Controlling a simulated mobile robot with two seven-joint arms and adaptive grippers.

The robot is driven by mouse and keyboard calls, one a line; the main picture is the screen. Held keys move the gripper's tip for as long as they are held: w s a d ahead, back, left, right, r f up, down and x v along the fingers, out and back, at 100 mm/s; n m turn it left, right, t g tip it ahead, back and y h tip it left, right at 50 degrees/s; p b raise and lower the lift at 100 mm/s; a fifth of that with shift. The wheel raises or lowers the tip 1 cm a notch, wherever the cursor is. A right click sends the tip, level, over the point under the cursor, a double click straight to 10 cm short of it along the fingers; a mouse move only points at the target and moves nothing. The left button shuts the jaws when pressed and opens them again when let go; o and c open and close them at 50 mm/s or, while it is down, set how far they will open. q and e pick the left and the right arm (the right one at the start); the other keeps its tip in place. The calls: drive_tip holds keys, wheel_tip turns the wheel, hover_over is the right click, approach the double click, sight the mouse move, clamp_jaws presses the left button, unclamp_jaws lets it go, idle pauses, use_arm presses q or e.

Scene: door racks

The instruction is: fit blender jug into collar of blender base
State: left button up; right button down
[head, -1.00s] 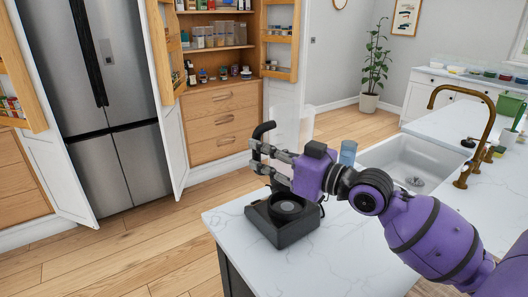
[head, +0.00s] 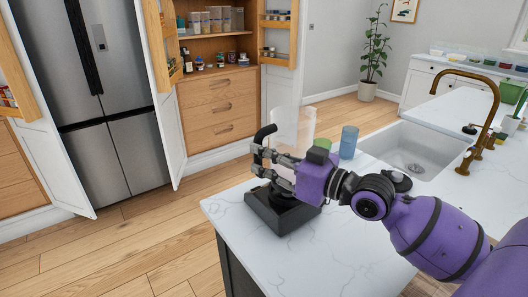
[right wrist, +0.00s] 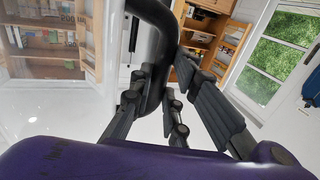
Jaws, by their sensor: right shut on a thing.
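The blender jug (head: 292,126) is a clear, faint body with a black curved handle (head: 263,134). My right gripper (head: 268,160) is shut on the handle. In the right wrist view the black handle (right wrist: 153,35) runs between the fingers, and the clear jug wall (right wrist: 45,105) fills the left. The black blender base (head: 281,217) stands on the near left corner of the white counter. My gripper hangs just above the base and covers most of its collar. The jug's lower end is hidden behind my gripper, so I cannot tell whether it touches the collar.
On the white counter (head: 330,245), a blue glass (head: 348,142) and a green cup (head: 322,144) stand behind my wrist. A dark round piece (head: 397,181) lies near the sink (head: 420,150). A brass tap (head: 490,115) rises at right. The counter's front is clear.

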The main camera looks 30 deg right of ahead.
use_arm(q)
drive_tip(key=shift+s+a+f, duration=0.1)
drive_tip(key=shift+s+f, duration=0.05)
drive_tip(key=shift+f, duration=0.05)
use_arm(e)
drive_tip(key=shift+f, duration=0.1)
use_arm(q)
drive_tip(key=shift+s+d, duration=0.15)
drive_tip(key=shift+d, duration=0.05)
drive_tip(key=shift+w+a+r, duration=0.15)
drive_tip(key=shift+w+r, duration=0.05)
drive_tip(key=shift+r, duration=0.05)
idle(1.0)
drive_tip(key=shift+w+r+p, duration=0.4)
drive_tip(key=shift+r+p, duration=0.05)
drive_tip(key=shift+r, duration=0.05)
idle(0.7)
drive_tip(key=shift+s+f+b, duration=0.6)
drive_tip(key=shift+s+f, duration=0.15)
drive_tip(key=shift+f, duration=0.25)
use_arm(e)
drive_tip(key=shift+f, duration=1.65)
drive_tip(key=c, duration=1.6)
unclamp_jaws()
drive_tip(key=shift+v, duration=6.05)
drive_tip(key=shift+a, duration=0.1)
